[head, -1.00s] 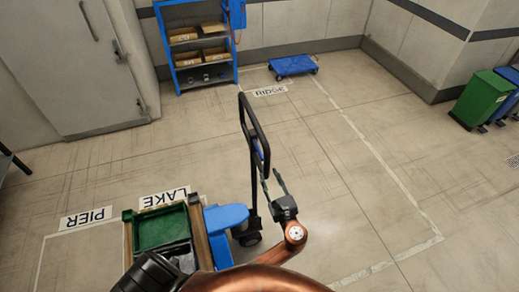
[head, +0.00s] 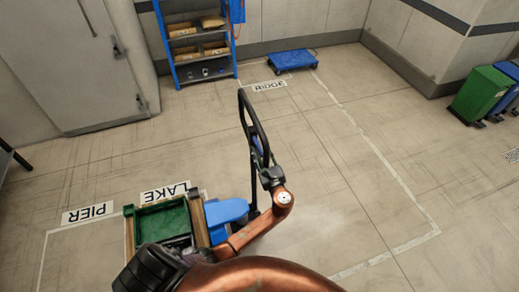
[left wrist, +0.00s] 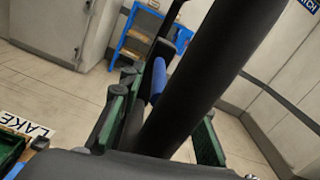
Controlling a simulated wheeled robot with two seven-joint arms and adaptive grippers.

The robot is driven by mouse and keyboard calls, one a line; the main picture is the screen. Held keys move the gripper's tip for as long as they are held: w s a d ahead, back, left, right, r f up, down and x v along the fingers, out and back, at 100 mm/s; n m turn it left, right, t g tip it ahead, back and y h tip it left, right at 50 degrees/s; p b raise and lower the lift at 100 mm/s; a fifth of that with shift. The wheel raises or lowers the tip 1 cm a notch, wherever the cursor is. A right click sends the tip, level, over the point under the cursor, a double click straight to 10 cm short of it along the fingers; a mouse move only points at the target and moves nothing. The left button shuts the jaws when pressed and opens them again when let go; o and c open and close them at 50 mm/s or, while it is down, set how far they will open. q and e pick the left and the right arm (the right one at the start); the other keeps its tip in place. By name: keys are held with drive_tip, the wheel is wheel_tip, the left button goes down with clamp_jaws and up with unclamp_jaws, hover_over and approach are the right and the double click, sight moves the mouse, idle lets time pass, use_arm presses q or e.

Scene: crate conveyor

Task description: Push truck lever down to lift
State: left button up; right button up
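The pallet truck stands upright on the floor in the head view, with a blue body (head: 226,210) and a tall black handle loop (head: 246,108). Its blue lever (head: 259,148) sits inside the loop, partly hidden; it also shows in the left wrist view (left wrist: 158,80), beside the thick black handle bar (left wrist: 210,65). My left gripper (head: 264,164) is at the lower part of the loop. In the left wrist view its green-padded fingers (left wrist: 165,105) are apart, with the handle bar and the blue lever between them. Contact cannot be told.
A green crate (head: 138,230) in a wooden frame stands left of the truck body. Floor signs LAKE (head: 166,193) and PIER (head: 88,213) lie beyond it. A blue shelf (head: 163,50) and blue cart (head: 293,60) stand at the back. The floor right of the truck is clear.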

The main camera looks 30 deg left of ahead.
use_arm(q)
drive_tip(key=shift+w+a, duration=0.2)
drive_tip(key=shift+a, duration=0.05)
drive_tip(key=shift+c, duration=0.4)
clamp_jaws()
